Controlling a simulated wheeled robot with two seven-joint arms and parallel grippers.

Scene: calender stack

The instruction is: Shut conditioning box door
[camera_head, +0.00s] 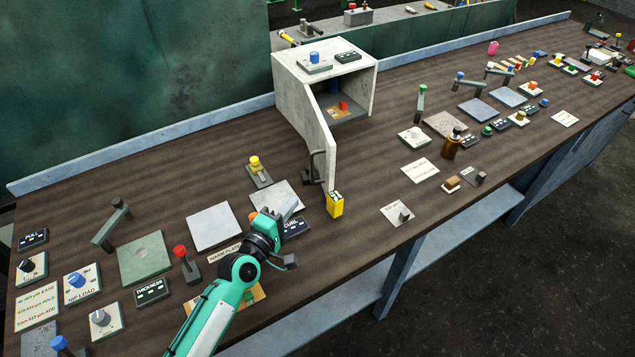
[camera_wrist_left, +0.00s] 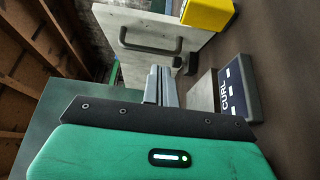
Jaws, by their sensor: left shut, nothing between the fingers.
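The conditioning box (camera_head: 288,85) is a pale open-fronted box standing on the bench. Its door (camera_head: 322,139) hangs open from the left side of the opening, swung toward the bench's front, with a dark handle (camera_head: 316,167). In the left wrist view the door (camera_wrist_left: 145,55) shows ahead with its dark handle (camera_wrist_left: 150,44). My left gripper (camera_head: 292,208) is shut and empty, low over the bench, to the left of and nearer than the door. Its fingers show in the wrist view (camera_wrist_left: 161,86), apart from the handle. My right gripper is not in view.
A yellow block (camera_head: 335,205) stands by the door's near edge; it also shows in the wrist view (camera_wrist_left: 208,13). A CURL label block (camera_head: 293,227) lies by my left gripper. Inside the box is a small red item (camera_head: 343,105). Bare bench lies right of the door.

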